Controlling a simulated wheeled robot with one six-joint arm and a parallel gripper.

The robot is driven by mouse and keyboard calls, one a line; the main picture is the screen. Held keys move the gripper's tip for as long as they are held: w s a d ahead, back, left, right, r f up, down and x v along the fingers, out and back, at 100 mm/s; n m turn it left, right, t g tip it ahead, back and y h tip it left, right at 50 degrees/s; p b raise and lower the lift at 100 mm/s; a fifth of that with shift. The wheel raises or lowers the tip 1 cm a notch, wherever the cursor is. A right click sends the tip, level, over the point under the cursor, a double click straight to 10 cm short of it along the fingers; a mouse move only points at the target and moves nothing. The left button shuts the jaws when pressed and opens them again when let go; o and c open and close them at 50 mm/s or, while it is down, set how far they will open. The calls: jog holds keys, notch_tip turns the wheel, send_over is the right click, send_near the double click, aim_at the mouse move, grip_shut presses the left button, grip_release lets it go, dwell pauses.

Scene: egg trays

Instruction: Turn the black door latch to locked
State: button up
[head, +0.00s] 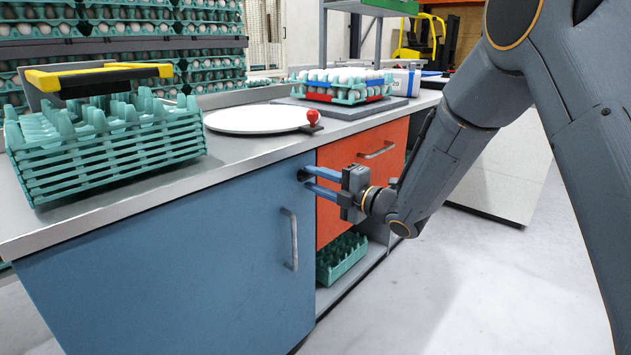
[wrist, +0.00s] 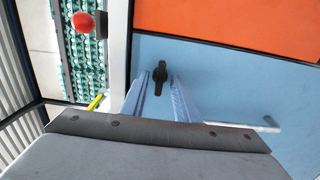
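The black door latch (wrist: 159,80) is on the blue cabinet door (wrist: 240,90), near its upper corner beside the orange drawer. In the wrist view its long part runs up and down the picture. In the head view only a small dark part of it (head: 302,175) shows by the fingertips. My gripper (head: 308,177) is open, with its two blue fingers one above the other, pointing at the door. In the wrist view the fingers (wrist: 160,76) stand either side of the latch, with a visible gap on each side. Contact with the door cannot be told.
The blue door has a grey handle (head: 291,240); the orange drawer (head: 335,215) has one too. On the counter (head: 240,165) above are stacked green trays (head: 110,150), a white round plate (head: 255,119) and a red knob (head: 313,116). Clear floor lies in front.

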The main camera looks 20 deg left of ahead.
jog(key=shift+c, duration=0.4)
grip_shut()
jog(key=shift+m, duration=0.4)
jog(key=m+p, duration=0.4)
jog(key=m, duration=0.2)
jog(key=m+p, duration=0.3)
jog(key=m, duration=0.2)
jog(key=shift+m, duration=0.4)
jog(key=m+p, duration=0.2)
jog(key=m, duration=0.3)
jog(key=shift+m+p, duration=0.3)
jog(key=shift+m, duration=0.1)
